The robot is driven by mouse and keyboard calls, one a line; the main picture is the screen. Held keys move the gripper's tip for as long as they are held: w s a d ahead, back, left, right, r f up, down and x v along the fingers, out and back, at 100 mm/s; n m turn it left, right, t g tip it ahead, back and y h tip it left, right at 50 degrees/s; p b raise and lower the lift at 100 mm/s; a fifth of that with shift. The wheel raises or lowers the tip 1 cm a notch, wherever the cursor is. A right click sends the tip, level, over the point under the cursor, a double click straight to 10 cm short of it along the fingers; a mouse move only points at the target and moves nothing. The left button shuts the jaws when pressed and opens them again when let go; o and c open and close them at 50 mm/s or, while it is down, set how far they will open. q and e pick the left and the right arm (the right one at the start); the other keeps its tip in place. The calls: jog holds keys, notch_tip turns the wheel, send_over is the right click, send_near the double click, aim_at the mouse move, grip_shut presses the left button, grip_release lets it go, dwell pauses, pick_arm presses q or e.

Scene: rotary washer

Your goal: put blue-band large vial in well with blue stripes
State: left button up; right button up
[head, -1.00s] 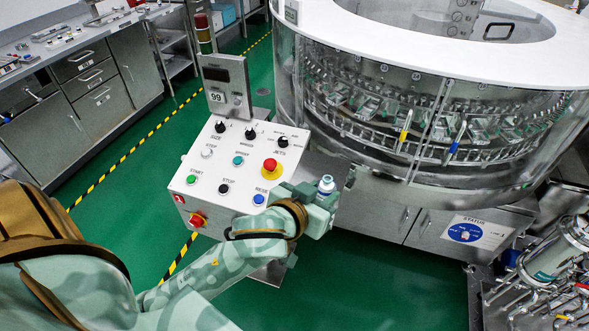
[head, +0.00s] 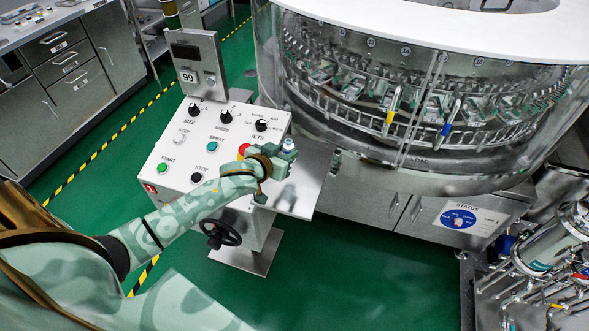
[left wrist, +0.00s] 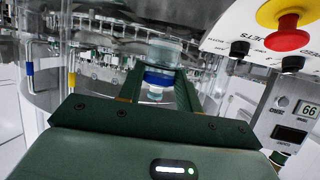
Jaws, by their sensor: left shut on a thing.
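My left gripper (head: 284,156) is shut on the blue-band large vial (head: 288,145), above the steel shelf beside the control panel. In the left wrist view the clear vial (left wrist: 165,53) stands between the fingers, with its blue band (left wrist: 158,79) towards the camera. A blue-marked post (head: 447,128) shows at the front of the rotary washer, right of a yellow-marked post (head: 391,107). Both marks show at the left of the left wrist view, the blue one (left wrist: 29,70) further left. The well's opening cannot be made out. My right gripper is out of view.
The washer's clear curved guard (head: 345,135) and white top ring (head: 420,32) stand right of the gripper. The control panel (head: 207,140) with knobs and buttons lies close to its left. The steel shelf (head: 300,205) is below. Green floor (head: 335,270) is open in front.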

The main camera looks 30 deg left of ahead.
pick_arm(q)
jog(key=w+f, duration=0.1)
jog(key=w+d+f+b, duration=0.1)
jog(key=f, duration=0.1)
jog(key=shift+w+f, duration=0.15)
jog(key=shift+w, duration=0.1)
notch_tip(320, 180, down, 4)
jog(key=shift+w+r+b, duration=0.15)
jog(key=shift+r+b, duration=0.1)
jog(key=shift+b, duration=0.9)
jog(key=shift+r, duration=0.15)
jog(key=o, duration=1)
jog(key=shift+c, duration=0.2)
